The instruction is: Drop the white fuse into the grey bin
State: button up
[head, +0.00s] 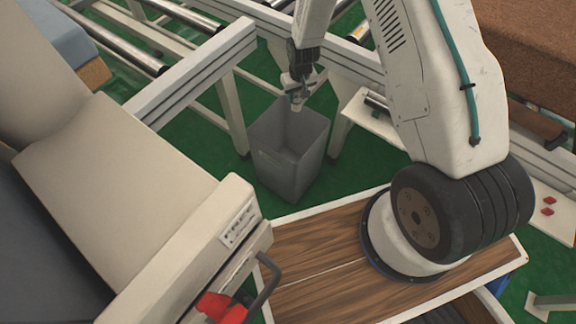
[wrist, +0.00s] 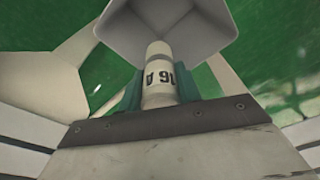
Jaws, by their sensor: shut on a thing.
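The white fuse (wrist: 157,80) shows in the wrist view as a pale cylinder with a narrower end and the marking "16 A". My gripper (wrist: 158,98) is shut on it, with teal-green finger pads on both sides. In the head view my gripper (head: 298,92) points down over the mouth of the grey bin (head: 288,160), near its back edge. The bin stands on the green floor. Its inside wall fills the top of the wrist view (wrist: 190,25), beyond the fuse's free end. The fuse is small in the head view, and the bin's bottom is hidden there.
White conveyor frames (head: 195,75) with metal rollers stand left of and behind the bin. A small white shelf (head: 375,130) is at its right. A wood-topped platform (head: 310,265) carries my arm in front. A beige machine (head: 120,180) with a red handle stands at left.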

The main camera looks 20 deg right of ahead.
aim_at(295, 103)
jog(key=f, duration=0.5)
jog(key=shift+w+a+f, duration=0.1)
jog(key=shift+w+a, duration=0.2)
jog(key=shift+a, duration=0.1)
notch_tip(295, 103, down, 6)
jog(key=o, duration=1.2)
jog(key=r, duration=0.5)
jog(key=s+r, duration=0.1)
jog(key=r, duration=0.1)
jog(key=shift+r, duration=0.4)
